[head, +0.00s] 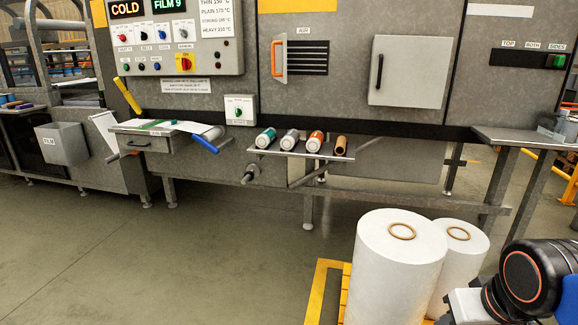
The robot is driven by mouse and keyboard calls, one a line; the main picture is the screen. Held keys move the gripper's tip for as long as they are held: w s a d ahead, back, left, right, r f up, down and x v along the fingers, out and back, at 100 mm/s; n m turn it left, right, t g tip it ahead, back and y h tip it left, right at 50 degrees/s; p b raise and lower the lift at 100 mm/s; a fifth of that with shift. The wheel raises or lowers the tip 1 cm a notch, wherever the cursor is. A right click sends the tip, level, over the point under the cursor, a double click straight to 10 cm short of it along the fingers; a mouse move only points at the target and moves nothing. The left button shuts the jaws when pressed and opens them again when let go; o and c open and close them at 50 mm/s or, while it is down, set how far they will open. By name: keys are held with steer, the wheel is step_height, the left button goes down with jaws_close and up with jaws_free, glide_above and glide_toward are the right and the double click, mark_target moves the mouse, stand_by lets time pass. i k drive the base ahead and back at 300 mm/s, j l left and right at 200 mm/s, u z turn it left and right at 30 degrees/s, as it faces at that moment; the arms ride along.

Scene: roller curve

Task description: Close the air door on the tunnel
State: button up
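On the tunnel's grey front, under a label reading AIR, is a dark slotted vent (306,57). An orange handle (279,58) stands upright at the vent's left edge. It seems to be on the air door, seen nearly edge-on and swung out to the left, with the slots uncovered. How far the door stands out is hard to tell. Part of my arm shows at the lower right, well away from the door. My gripper's fingers are not in view.
A pale square door (409,72) with a black handle is right of the vent. Below is a shelf (300,152) with several rolls. A control panel (173,38) is at the left. Large white rolls (398,270) on a yellow pallet (322,290) stand in front. The floor at left is clear.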

mark_target(274, 58)
steer(key=i+j+u, duration=0.1)
steer(key=i+j, duration=0.35)
steer(key=j, duration=0.15)
steer(key=i+j, duration=0.45)
steer(key=j, duration=0.15)
steer(key=i+j, duration=0.1)
steer(key=j, duration=0.25)
steer(key=i+j, duration=0.15)
steer(key=j, duration=0.2)
steer(key=u, duration=0.05)
